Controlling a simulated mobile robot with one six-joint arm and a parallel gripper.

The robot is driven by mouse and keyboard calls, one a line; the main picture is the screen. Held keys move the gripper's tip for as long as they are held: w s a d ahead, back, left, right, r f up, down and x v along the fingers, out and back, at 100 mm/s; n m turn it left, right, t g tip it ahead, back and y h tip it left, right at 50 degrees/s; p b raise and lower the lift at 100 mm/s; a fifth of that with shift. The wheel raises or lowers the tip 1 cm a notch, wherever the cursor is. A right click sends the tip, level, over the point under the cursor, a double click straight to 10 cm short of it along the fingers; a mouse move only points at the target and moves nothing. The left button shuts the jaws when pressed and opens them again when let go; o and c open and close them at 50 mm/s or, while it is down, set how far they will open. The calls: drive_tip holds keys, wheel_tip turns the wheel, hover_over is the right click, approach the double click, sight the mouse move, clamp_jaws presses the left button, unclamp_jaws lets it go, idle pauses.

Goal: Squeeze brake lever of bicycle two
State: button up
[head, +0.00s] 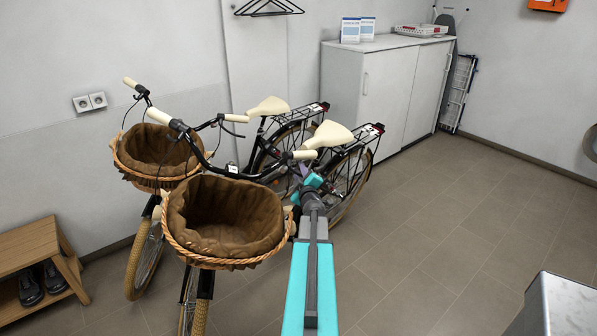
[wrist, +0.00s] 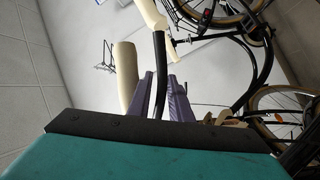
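Two black bicycles with cream grips and saddles stand side by side, a farther one (head: 135,85) and a nearer one (head: 195,148); the frames do not show which is bicycle two. My gripper (head: 310,183) is at the nearer bicycle's right-hand cream grip (head: 303,155). In the wrist view, the two purple fingers of my gripper (wrist: 162,98) are apart, with a thin black bar (wrist: 159,70) running between them. A cream grip (wrist: 126,70) lies just left of the fingers. I cannot tell whether the bar is the brake lever or whether the fingers touch it.
Wicker baskets with brown liners hang at the front of the farther bicycle (head: 125,172) and the nearer one (head: 170,240). A wooden bench (head: 30,245) with black shoes stands at the left. A grey cabinet (head: 385,90) stands behind.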

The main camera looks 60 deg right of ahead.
drive_tip(key=shift+d, duration=0.1)
clamp_jaws()
drive_tip(key=shift+w, duration=0.1)
